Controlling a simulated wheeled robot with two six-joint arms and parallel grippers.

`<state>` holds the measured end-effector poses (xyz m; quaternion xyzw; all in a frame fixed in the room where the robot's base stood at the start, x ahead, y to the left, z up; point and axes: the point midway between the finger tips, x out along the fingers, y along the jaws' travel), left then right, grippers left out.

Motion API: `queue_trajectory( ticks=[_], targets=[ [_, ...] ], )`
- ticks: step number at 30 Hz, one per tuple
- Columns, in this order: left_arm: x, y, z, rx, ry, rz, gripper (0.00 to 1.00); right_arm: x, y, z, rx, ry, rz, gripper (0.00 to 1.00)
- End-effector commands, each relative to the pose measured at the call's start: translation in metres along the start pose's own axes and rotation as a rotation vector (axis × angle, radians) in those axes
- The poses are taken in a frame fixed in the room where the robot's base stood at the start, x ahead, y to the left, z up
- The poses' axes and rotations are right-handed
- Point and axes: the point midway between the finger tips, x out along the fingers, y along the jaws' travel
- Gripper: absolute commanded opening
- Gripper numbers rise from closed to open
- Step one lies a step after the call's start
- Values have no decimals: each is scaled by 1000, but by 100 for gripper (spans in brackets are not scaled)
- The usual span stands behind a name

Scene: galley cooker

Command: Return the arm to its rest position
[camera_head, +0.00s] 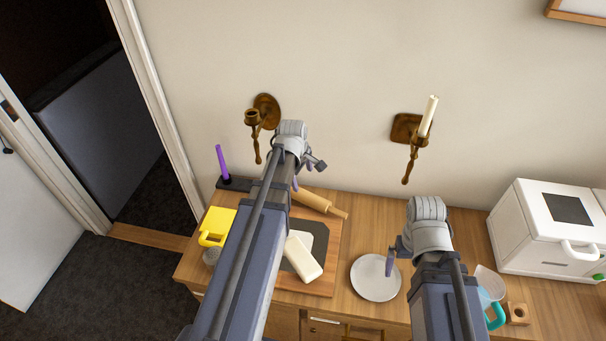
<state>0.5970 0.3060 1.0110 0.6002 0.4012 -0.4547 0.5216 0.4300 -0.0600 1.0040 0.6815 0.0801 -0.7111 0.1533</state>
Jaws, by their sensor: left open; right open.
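My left arm reaches up and across the counter, and its wrist is in front of the wall below the left wall sconce. My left gripper (303,174) is open, with purple-grey fingers partly hidden behind the wrist and nothing seen between them. My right arm comes in from the lower right, with its wrist bent over the counter. My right gripper (390,264) is open over the right part of the white plate (369,287); one purple finger shows and the rest is hidden. Nothing shows held in it.
A purple candle (221,161) stands behind. At right are a teal-handled jug (491,284), wooden block (518,314) and white appliance (545,228). Sconces hang on the wall.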

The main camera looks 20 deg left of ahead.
Motion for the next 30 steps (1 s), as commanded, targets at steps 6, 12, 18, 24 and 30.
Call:
queue_trajectory(
  ticks=[6, 12, 18, 24, 30],
  targets=[
    [1, 0, 0, 0, 0, 0, 89, 1, 0, 0, 0, 0, 0, 100],
    [4, 0, 0, 0, 0, 0, 89, 4, 0, 0, 0, 0, 0, 100],
    [16, -1, 0, 0, 0, 0, 89, 16, -2, -1, 1, 0, 0, 100],
    [39, -1, 0, -1, 0, 0, 89, 38, -4, -2, 1, 0, 0, 100],
    [65, -1, 0, -1, 0, 0, 89, 63, -6, -4, 1, 0, 0, 100]
  ],
)
